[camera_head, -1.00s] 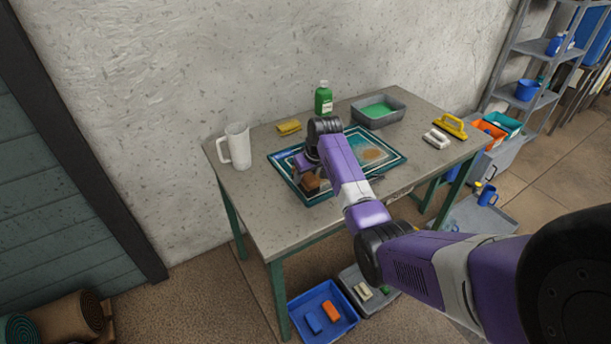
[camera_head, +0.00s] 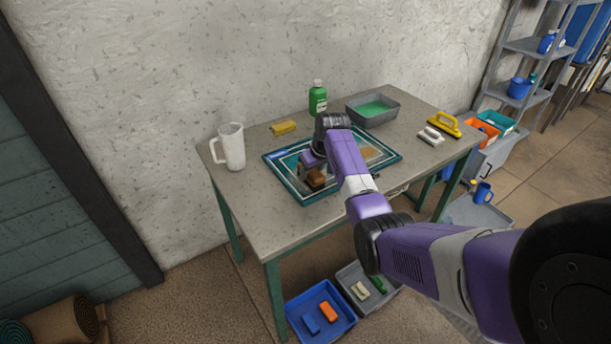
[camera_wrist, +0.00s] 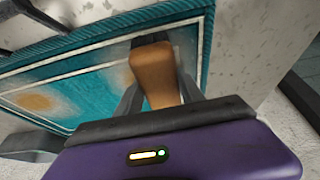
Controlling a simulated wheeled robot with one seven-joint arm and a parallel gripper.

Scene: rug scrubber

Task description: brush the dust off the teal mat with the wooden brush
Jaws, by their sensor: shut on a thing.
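The teal mat (camera_head: 394,157) with white border lines lies on the table. A tan dust patch shows on its right part in the head view, and as a tan patch (camera_wrist: 38,102) at the left in the wrist view. My gripper (camera_head: 313,174) is over the mat's left part. It is shut on the wooden brush (camera_wrist: 155,72), whose brown block sits between the two dark fingers; the brush also shows in the head view (camera_head: 316,178). My arm covers the mat's middle.
On the grey table (camera_head: 255,214) stand a white pitcher (camera_head: 233,148), a yellow sponge (camera_head: 283,127), a green bottle (camera_head: 317,99) and a grey tub of green liquid (camera_head: 372,108). Bins sit below.

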